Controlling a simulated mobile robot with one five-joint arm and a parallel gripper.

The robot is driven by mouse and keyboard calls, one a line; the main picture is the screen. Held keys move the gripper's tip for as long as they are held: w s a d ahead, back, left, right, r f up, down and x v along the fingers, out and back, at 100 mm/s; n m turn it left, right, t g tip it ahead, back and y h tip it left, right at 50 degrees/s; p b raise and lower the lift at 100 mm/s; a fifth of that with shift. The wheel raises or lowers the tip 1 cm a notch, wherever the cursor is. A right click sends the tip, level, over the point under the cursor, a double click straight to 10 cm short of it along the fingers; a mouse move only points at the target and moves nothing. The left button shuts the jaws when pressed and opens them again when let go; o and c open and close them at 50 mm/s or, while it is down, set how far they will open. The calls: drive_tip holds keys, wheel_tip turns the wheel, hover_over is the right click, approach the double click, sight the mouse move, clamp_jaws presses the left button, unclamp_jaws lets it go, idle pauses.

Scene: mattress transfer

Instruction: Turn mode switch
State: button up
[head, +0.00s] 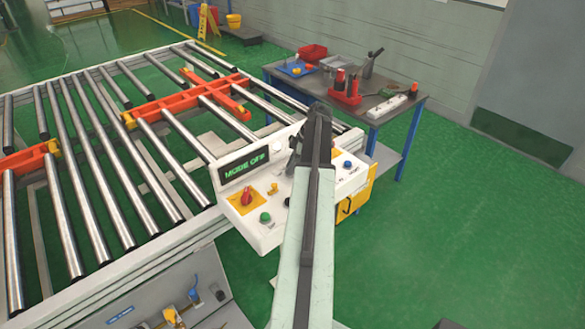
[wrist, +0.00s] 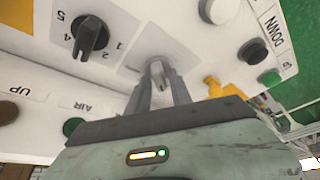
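The white control panel (head: 233,187) stands at the corner of the roller frame, and its display (head: 244,168) reads MODE OFF. My gripper (head: 292,163) is down at the panel, and my arm hides part of the panel in the head view. In the wrist view, a small grey lever switch (wrist: 157,70) lies between the two fingertips of my gripper (wrist: 160,84). The fingers stand apart on either side of it; I cannot tell whether they press on it. The switch's label is not readable, so I cannot confirm it is the mode switch.
A black numbered knob (wrist: 90,36) is left of the fingers, and a yellow lever (wrist: 213,86) is right. A red knob (head: 247,196), green button (head: 265,217) and blue button (head: 348,165) sit on the panel. A workbench (head: 412,108) with tools stands behind.

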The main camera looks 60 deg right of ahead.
clamp_jaws()
drive_tip(key=shift+m, duration=0.3)
drive_tip(key=m, duration=0.1)
drive_tip(key=m+h, duration=0.1)
drive_tip(key=m, duration=0.1)
drive_tip(key=shift+s+a+m+h, duration=0.1)
drive_tip(key=shift+a+m+h, duration=0.1)
drive_tip(key=shift+m+h, duration=0.1)
drive_tip(key=m+h, duration=0.2)
drive_tip(key=m, duration=0.3)
drive_tip(key=shift+m, duration=0.4)
drive_tip(key=shift+o, duration=2.1)
unclamp_jaws()
